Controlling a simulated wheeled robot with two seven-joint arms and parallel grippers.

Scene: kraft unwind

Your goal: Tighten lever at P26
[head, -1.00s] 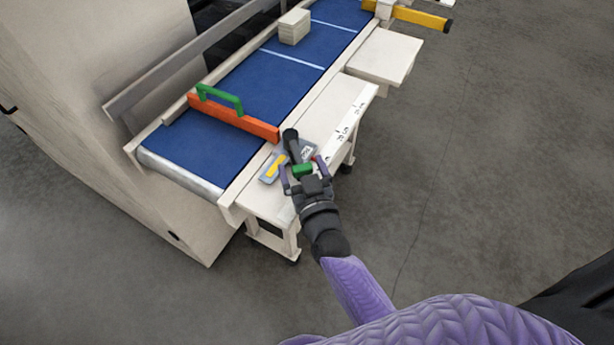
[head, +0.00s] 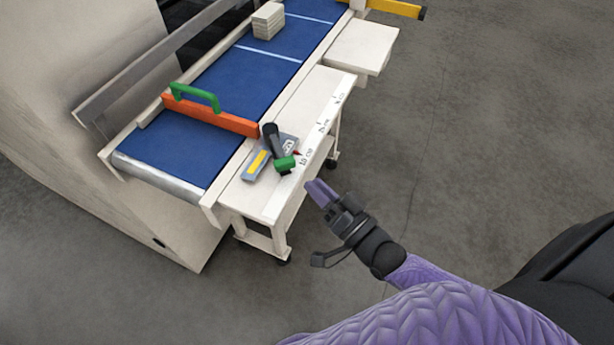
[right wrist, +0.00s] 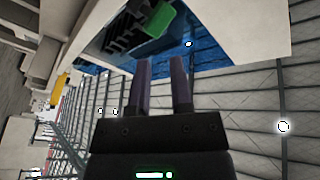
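The lever is a black handle (head: 271,138) on a green base (head: 285,164), standing on a grey and yellow plate (head: 259,161) at the edge of the white side table. No P26 label is readable to me. My right gripper (head: 319,191) is to the lower right of the lever, apart from it and off the table's edge. In the right wrist view its two purple fingers (right wrist: 162,65) stand apart with nothing between them. A green and black object (right wrist: 158,25) shows beyond them; I cannot tell if it is the lever. My left gripper is not in view.
The white table (head: 265,199) carries a ruler-like strip with marks (head: 322,127). An orange bar with a green handle (head: 211,115) lies across the blue belt (head: 170,155). A pale stack (head: 268,20) sits further along. The floor at right is clear.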

